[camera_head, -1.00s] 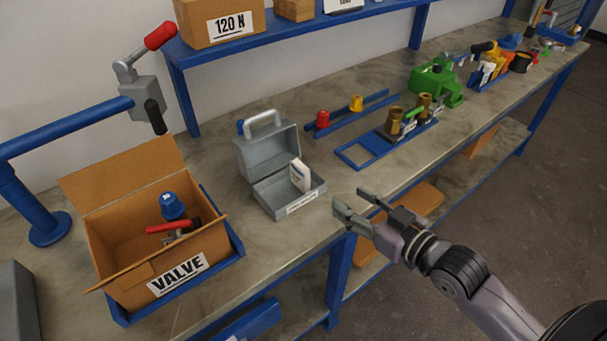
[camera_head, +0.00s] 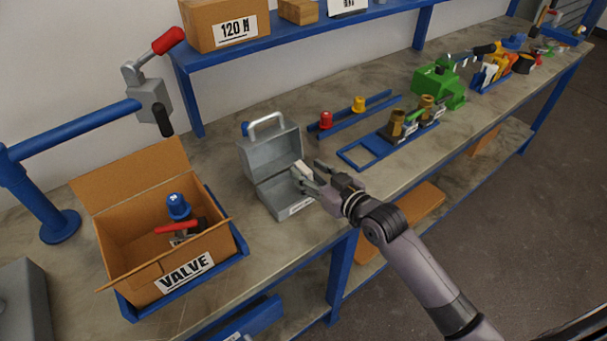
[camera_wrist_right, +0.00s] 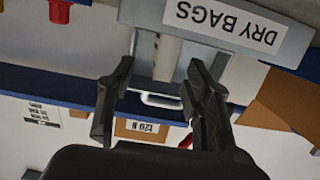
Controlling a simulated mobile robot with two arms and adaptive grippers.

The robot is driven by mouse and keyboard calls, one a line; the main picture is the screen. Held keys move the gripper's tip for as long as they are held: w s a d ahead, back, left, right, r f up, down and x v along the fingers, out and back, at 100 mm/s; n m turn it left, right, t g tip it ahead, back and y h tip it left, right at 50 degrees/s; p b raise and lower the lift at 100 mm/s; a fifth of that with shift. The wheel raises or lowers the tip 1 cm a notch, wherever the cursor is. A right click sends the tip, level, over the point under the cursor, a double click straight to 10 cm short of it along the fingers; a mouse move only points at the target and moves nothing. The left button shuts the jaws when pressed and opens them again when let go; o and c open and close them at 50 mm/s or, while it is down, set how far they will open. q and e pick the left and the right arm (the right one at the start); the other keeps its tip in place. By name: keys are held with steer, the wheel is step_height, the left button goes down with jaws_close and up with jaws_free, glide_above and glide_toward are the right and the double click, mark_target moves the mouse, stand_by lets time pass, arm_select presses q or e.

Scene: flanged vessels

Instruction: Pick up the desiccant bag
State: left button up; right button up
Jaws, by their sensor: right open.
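The desiccant bag (camera_head: 301,168) is a small white packet standing in the open grey metal box (camera_head: 277,203). In the right wrist view the pale bag (camera_wrist_right: 167,57) shows between my fingers, behind the box's wall labelled DRY BAGS (camera_wrist_right: 222,22). My right gripper (camera_head: 308,178) is at the box's front right edge, with its fingertips close to the bag. In the wrist view the right gripper (camera_wrist_right: 160,70) has its fingers apart, one on each side of the bag. I cannot tell if they touch it; the fingers partly hide the bag in the head view. My left gripper is out of view.
The box's lid with handle (camera_head: 266,125) stands open at the back. A cardboard box labelled VALVE (camera_head: 150,270) is to the left. Blue rails with red and yellow knobs (camera_head: 345,118) and a blue frame with brass fittings (camera_head: 360,157) lie to the right.

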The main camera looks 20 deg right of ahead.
steer(key=shift+x, duration=1.5)
steer(key=shift+s+r, duration=0.1)
steer(key=shift+c, duration=0.5)
jaws_close()
